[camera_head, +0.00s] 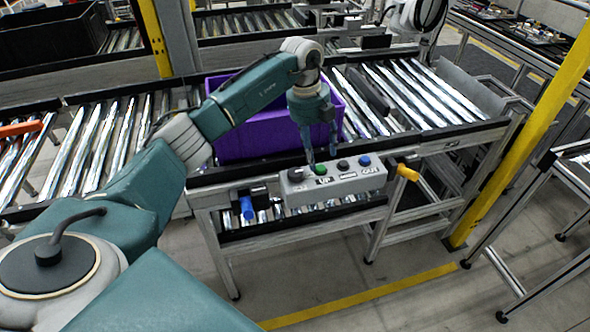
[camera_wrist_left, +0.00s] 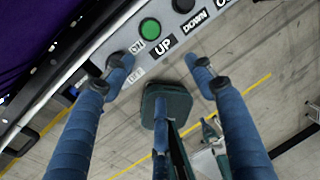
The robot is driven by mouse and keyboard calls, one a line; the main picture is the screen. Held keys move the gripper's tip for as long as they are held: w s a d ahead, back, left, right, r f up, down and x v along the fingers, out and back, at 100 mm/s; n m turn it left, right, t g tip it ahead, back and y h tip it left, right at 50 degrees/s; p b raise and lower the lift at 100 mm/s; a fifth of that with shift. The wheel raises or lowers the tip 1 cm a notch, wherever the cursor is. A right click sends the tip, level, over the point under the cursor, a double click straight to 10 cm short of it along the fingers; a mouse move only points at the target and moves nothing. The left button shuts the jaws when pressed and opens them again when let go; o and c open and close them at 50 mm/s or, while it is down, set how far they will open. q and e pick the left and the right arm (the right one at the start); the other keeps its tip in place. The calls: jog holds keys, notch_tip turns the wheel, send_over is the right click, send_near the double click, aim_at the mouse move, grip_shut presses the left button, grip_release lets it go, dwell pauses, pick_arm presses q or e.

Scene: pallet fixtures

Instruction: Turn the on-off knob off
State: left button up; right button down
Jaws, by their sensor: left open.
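The on-off knob (camera_head: 295,173) is a dark knob at the left end of the grey control box (camera_head: 345,183). In the left wrist view the ON and OFF labels show beside the left fingertip, which partly covers the knob. My left gripper (camera_head: 321,153) points down at the box, just above its left half near the green button (camera_head: 321,169). Its two blue fingers stand apart with nothing between them in the left wrist view (camera_wrist_left: 160,66). I cannot tell whether a finger touches the knob. My right gripper is not in view.
A purple crate (camera_head: 238,135) sits on the roller conveyor behind the box. A black button (camera_head: 343,165) and a blue button (camera_head: 364,160) share the box. A yellow handle (camera_head: 408,172) sticks out at its right. A yellow post (camera_head: 530,130) stands further right.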

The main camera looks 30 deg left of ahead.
pick_arm(q)
jog(key=r+n+y, duration=0.1)
jog(key=r, duration=0.1)
send_over(295, 172)
jog(key=g, duration=0.1)
jog(key=shift+y, duration=0.3)
notch_tip(295, 172, down, 10)
jog(key=p, duration=0.3)
jog(key=shift+w+r, duration=0.1)
jog(key=shift+r, duration=0.05)
jog(key=shift+f, duration=0.55)
jog(key=c, duration=1.1)
